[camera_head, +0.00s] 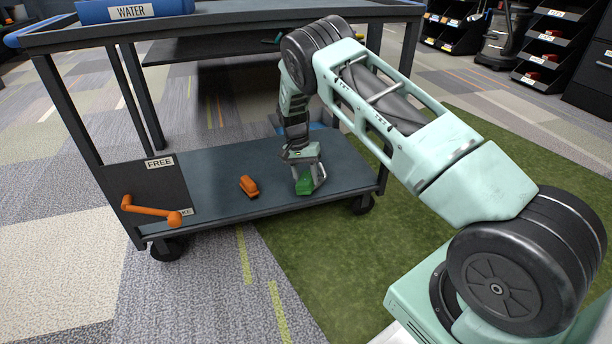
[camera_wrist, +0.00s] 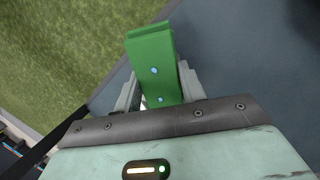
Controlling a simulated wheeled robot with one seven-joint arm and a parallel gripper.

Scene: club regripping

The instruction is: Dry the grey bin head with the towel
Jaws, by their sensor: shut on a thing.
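My gripper (camera_head: 305,177) is low over the lower shelf of a dark cart (camera_head: 240,160). It is shut on a green block-like piece (camera_head: 304,186), which also shows between my gripper's fingers (camera_wrist: 158,92) in the wrist view. The green piece (camera_wrist: 152,50) is long and flat-faced, with two small pale blue spots on it. I cannot tell whether it touches the shelf. I cannot make out a towel or a grey bin in either view.
An orange piece (camera_head: 249,186) lies on the shelf left of my gripper. An orange tool with a bar (camera_head: 150,210) lies at the shelf's left end, near a FREE label (camera_head: 159,162). A blue WATER container (camera_head: 133,11) sits on the cart's top.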

